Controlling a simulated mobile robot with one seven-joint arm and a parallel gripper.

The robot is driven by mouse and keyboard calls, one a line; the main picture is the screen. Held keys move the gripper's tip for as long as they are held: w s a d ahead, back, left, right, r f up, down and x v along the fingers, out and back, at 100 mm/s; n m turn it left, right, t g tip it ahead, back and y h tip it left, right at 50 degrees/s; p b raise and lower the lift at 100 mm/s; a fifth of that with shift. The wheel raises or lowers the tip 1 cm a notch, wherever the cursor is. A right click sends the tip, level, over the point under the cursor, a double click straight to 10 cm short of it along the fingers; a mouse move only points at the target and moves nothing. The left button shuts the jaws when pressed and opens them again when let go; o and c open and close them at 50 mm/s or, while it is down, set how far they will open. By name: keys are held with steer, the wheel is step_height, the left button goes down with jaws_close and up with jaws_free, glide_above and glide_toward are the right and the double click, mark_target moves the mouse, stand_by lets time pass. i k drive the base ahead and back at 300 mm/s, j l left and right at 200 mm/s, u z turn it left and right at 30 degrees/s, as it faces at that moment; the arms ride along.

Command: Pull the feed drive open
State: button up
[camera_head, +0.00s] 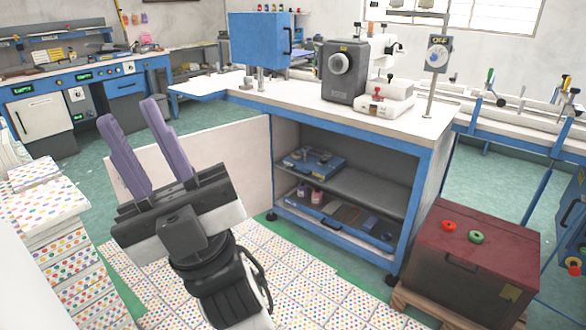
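My gripper (128,110) is at the left of the head view, with its two purple fingers pointing up. The fingers are spread apart with nothing between them. No readable label marks the feed drive, so I cannot tell for certain which part it is. A dark grey box with a round grey knob (343,72) stands on the white-topped blue workbench, beside a white sewing-machine-like unit (384,98). A blue box (262,42) with a dark handle stands to its left and looks closed. My gripper is apart from all of these, in front and to the left.
The workbench's white top (300,88) has open shelves below and a pale panel (190,165) at its left. A dark red-topped chest (475,255) sits on a pallet at right. Dotted boxes (60,240) are stacked at left. A post carries an OFF switch (438,52).

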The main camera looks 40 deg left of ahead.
mark_target(313, 166)
steer(key=i+j+u, duration=0.1)
steer(key=i+j, duration=0.45)
steer(key=i+j+u, duration=0.15)
steer(key=i+j, duration=0.35)
steer(key=i+j+u, duration=0.1)
steer(key=i+j, duration=0.35)
steer(key=i, duration=0.25)
steer(key=i+j+u, duration=0.2)
steer(key=i+j, duration=0.75)
steer(key=j, duration=0.2)
